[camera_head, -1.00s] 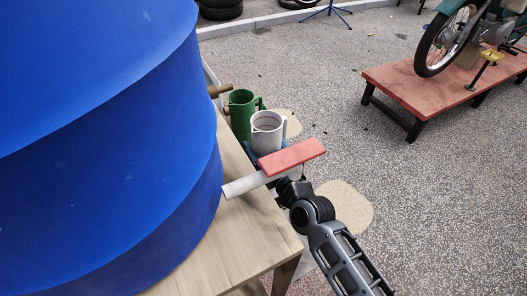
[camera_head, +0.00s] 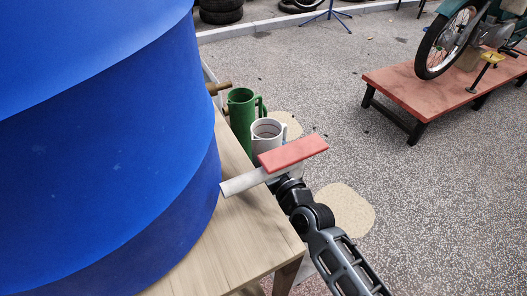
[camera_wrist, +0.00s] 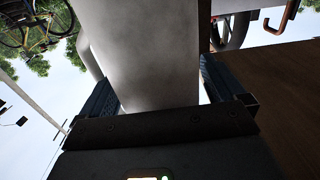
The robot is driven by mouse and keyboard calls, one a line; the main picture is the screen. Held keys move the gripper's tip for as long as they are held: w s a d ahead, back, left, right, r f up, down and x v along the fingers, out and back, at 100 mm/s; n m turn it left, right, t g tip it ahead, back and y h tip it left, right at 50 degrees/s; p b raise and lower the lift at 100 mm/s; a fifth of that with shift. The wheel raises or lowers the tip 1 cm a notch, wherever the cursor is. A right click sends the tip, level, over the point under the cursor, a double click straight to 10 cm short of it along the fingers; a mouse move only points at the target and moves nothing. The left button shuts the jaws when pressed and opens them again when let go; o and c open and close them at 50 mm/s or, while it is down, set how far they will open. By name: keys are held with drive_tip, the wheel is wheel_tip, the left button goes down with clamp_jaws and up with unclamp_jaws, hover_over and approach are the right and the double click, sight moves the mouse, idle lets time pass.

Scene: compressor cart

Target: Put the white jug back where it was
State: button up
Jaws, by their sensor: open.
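The white jug (camera_head: 268,130) stands upright behind the red bar in the head view, close to the green jug. Its lower part is hidden there, so I cannot tell whether it rests on the wooden surface. In the wrist view the white jug (camera_wrist: 150,55) fills the middle, between the two dark blue fingers of my gripper (camera_wrist: 158,88). The jaws are open around the jug, one finger on each side. In the head view my fingers are hidden behind the red bar and only my wrist and arm show.
A green jug (camera_head: 241,110) stands just behind and left of the white one. A large blue tank (camera_head: 110,150) fills the left, beside the wooden top (camera_head: 240,235).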

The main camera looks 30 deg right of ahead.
drive_tip(key=shift+r, duration=0.1)
drive_tip(key=s, duration=1.2)
drive_tip(key=shift+s, duration=0.1)
drive_tip(key=s+r+g, duration=0.1)
drive_tip(key=s+r, duration=0.3)
drive_tip(key=s, duration=1)
drive_tip(key=s+r+g, duration=0.2)
drive_tip(key=s+r, duration=0.3)
drive_tip(key=s, duration=1)
drive_tip(key=shift+s+a, duration=0.2)
drive_tip(key=shift+s, duration=0.1)
